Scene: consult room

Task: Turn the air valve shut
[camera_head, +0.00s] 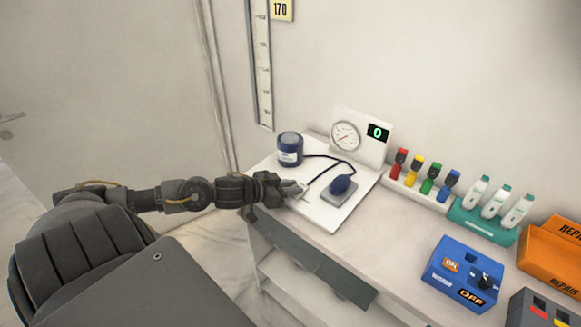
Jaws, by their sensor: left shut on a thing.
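My left gripper (297,190) reaches in from the left, over the front left part of the white base board (322,217). Its fingers are shut on a small part at the lower end of the black tube (322,170), where the air valve seems to be; the fingers hide most of it. A dark blue bulb (343,185) rests on a grey pad to the right of the gripper. A dark blue cuff roll (290,149) stands behind it. A round gauge (345,136) and a display reading 0 (379,132) are on the upright panel. My right gripper is out of view.
The white table (400,233) carries a rack of coloured-top pieces (418,192), a teal holder with white bottles (483,218), a blue box with a knob (464,272) and orange repair trays (555,250). Bare tabletop lies right of the board. The wall is close behind.

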